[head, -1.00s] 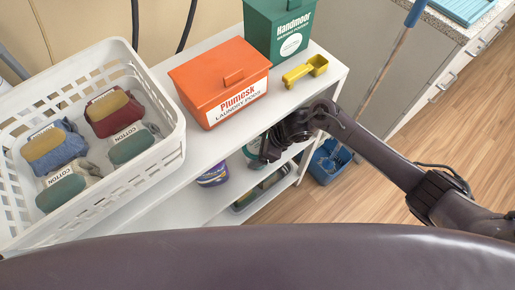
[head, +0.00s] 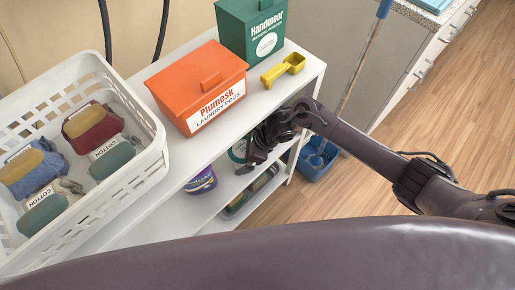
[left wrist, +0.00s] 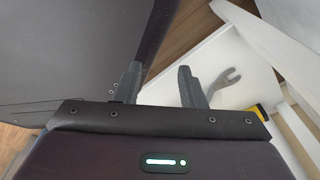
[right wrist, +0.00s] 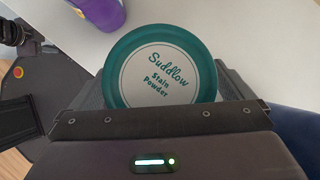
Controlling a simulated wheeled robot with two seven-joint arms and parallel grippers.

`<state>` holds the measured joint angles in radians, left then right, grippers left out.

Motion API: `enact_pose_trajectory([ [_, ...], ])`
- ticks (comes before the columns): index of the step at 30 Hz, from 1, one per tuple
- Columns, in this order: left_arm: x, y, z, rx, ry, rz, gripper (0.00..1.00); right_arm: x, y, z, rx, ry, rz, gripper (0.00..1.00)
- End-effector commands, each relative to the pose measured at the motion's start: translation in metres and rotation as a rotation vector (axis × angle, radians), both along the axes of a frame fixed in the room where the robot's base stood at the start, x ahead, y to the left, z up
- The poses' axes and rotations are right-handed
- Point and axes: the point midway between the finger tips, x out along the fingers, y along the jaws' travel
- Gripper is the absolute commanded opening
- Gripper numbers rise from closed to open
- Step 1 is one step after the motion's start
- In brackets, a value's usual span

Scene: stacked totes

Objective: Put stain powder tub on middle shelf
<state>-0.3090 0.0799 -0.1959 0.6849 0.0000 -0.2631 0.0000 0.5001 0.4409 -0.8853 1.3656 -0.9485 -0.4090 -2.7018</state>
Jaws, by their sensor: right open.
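The stain powder tub (right wrist: 161,72), teal with a white "Suddlow Stain Powder" lid, sits upright between the fingers of my right gripper (right wrist: 163,88) in the right wrist view. The fingers are open on either side of it; contact is unclear. In the head view the tub (head: 238,151) is partly hidden by my right gripper (head: 250,160), at the middle shelf (head: 219,163) under the top shelf's edge. Whether its base rests on the shelf is hidden. My left gripper (left wrist: 160,88) is open and empty in the left wrist view, and outside the head view.
A purple tub (head: 201,181) stands left of the teal tub. The top shelf holds an orange laundry pods box (head: 200,85), a green box (head: 252,30), a yellow scoop (head: 283,69) and a white basket (head: 150,165) of bundles. A blue bucket (head: 317,160) stands right of the shelves.

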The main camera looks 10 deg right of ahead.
Motion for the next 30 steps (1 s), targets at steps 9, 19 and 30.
enact_pose_trajectory([
  [9,-0.025,0.009,0.016,0.009,0.025,-0.005,0.36,-0.002,-0.013,0.027,-0.001,-0.002,0.0,1.0],
  [19,-0.022,0.008,0.015,0.008,0.018,-0.005,0.36,-0.019,-0.08,0.041,-0.006,0.002,-0.001,1.0],
  [30,-0.013,0.001,0.004,-0.002,0.004,-0.003,0.36,-0.032,-0.138,0.043,-0.002,0.001,-0.001,1.0],
])
